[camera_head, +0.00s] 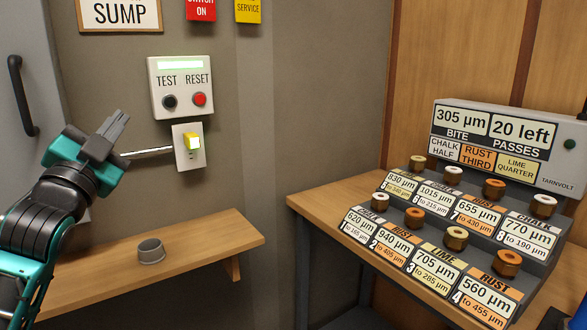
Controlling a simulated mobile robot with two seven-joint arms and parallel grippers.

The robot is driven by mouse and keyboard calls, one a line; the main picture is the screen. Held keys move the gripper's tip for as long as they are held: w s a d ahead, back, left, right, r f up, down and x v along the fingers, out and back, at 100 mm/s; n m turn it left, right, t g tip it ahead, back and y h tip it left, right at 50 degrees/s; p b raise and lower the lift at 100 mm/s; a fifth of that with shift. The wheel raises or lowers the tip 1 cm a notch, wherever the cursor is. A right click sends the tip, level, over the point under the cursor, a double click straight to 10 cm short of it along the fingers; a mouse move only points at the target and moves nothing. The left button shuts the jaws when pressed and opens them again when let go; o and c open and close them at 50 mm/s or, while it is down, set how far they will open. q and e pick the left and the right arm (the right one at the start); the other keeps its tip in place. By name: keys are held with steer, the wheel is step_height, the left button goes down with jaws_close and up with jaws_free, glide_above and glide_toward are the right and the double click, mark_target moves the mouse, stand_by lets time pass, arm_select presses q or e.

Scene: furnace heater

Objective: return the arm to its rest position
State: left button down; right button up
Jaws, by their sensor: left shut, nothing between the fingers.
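My left arm comes in from the left, and its gripper (121,119) is shut and empty. Its fingertips point up and to the right, in front of the grey wall, apart from the test panel. My right gripper is not in view.
A wooden shelf (200,243) below holds a small grey cup (150,251). A panel (180,88) with TEST and RESET buttons is above the plate. A wooden table (330,205) at right bears a stepped rack of labelled knobs and a display (490,130). A grey door (35,60) is at left.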

arm_select(q)
steer(key=s+f+g, duration=0.3)
steer(key=f, duration=0.8)
steer(key=s+f+n+g, duration=0.1)
steer(key=s+f+g, duration=0.1)
steer(key=f, duration=1)
steer(key=s+f+g, duration=0.3)
steer(key=f, duration=0.8)
steer(key=s+d+f+n+g, duration=0.25)
steer(key=s+f+g, duration=0.25)
steer(key=s+f, duration=1.2)
steer(key=d+r+n+p, duration=0.3)
steer(key=d+n+p, duration=0.1)
steer(key=d, duration=0.4)
steer(key=shift+w+r+t, duration=0.15)
steer(key=shift+r+t, duration=0.05)
steer(key=shift+t, duration=0.1)
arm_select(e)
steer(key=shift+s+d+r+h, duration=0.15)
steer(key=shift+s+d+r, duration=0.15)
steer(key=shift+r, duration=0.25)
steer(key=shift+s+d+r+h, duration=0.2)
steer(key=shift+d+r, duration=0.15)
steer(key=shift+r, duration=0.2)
